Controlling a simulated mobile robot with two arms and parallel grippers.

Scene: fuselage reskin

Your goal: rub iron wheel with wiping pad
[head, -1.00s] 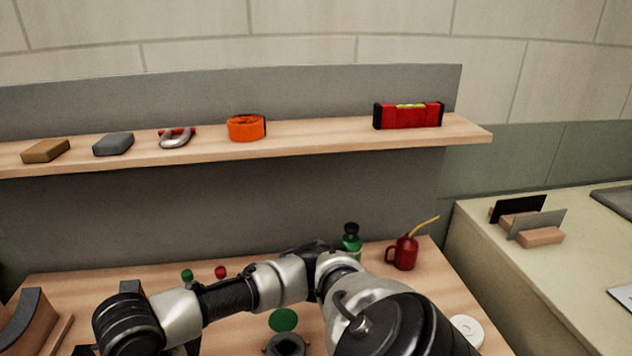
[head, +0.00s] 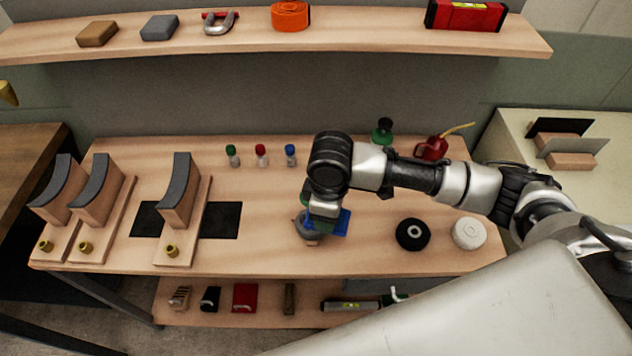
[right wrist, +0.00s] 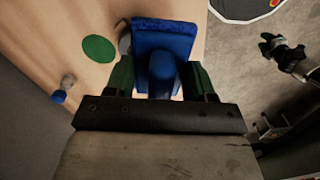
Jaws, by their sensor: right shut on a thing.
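My right gripper (right wrist: 162,85) is shut on the handle of the blue wiping pad (right wrist: 163,37). In the head view it points down at the middle of the bench, with the blue pad (head: 342,221) partly showing below. A grey metal wheel (head: 303,229), seemingly the iron wheel, sits right under the gripper and pad and is largely hidden. Part of it shows beside the pad in the right wrist view (right wrist: 125,42). I cannot tell whether pad and wheel touch. My left gripper is not seen.
A black wheel (head: 400,235) and a white wheel (head: 469,233) lie to the right. A green disc (right wrist: 99,49) lies near the pad. Small capped bottles (head: 261,156) and a red oil can (head: 431,149) stand behind. Curved-block stands (head: 180,205) occupy the left.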

